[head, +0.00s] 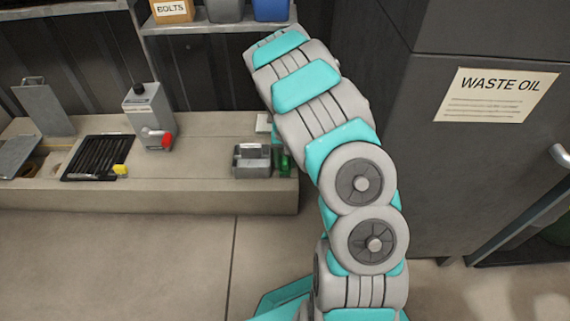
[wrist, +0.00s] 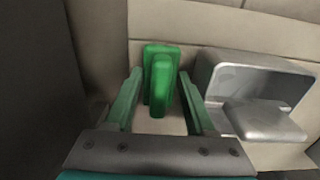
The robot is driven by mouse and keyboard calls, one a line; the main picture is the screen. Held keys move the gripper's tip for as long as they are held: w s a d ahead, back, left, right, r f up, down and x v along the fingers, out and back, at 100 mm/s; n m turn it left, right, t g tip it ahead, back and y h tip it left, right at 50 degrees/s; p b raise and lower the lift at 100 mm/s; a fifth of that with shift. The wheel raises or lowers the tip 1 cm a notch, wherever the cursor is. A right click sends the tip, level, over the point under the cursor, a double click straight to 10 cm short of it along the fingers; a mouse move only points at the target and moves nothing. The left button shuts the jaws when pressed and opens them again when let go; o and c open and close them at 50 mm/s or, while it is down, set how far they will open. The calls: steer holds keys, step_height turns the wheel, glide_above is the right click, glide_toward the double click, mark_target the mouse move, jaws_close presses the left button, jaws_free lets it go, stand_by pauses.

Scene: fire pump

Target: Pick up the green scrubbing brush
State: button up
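The green scrubbing brush (wrist: 160,80) stands on the pale ledge in the wrist view, with a block-shaped back part and a rounded part in front. In the head view only a sliver of the brush (head: 284,162) shows beside my arm, at the right end of the ledge. My gripper (wrist: 158,90) is open, with one finger on each side of the brush. A gap shows between each finger and the brush, so it does not look clamped. In the head view my gripper is hidden behind my arm.
A grey metal caddy (head: 252,161) stands close left of the brush in the head view; it is on the right in the wrist view (wrist: 262,90). A grey box with a red knob (head: 148,116) and a black grate (head: 97,158) are farther left. A dark waste oil cabinet (head: 480,150) stands right.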

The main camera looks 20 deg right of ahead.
mark_target(285, 159)
jaws_close()
steer(key=shift+r, duration=0.1)
stand_by(0.3)
steer(key=shift+r+p, duration=0.35)
steer(key=shift+r, duration=1.2)
steer(key=shift+s+r, duration=0.25)
steer(key=s+a+r+p, duration=0.1)
steer(key=s+a, duration=0.2)
steer(key=s, duration=1.2)
steer(key=shift+r, duration=0.1)
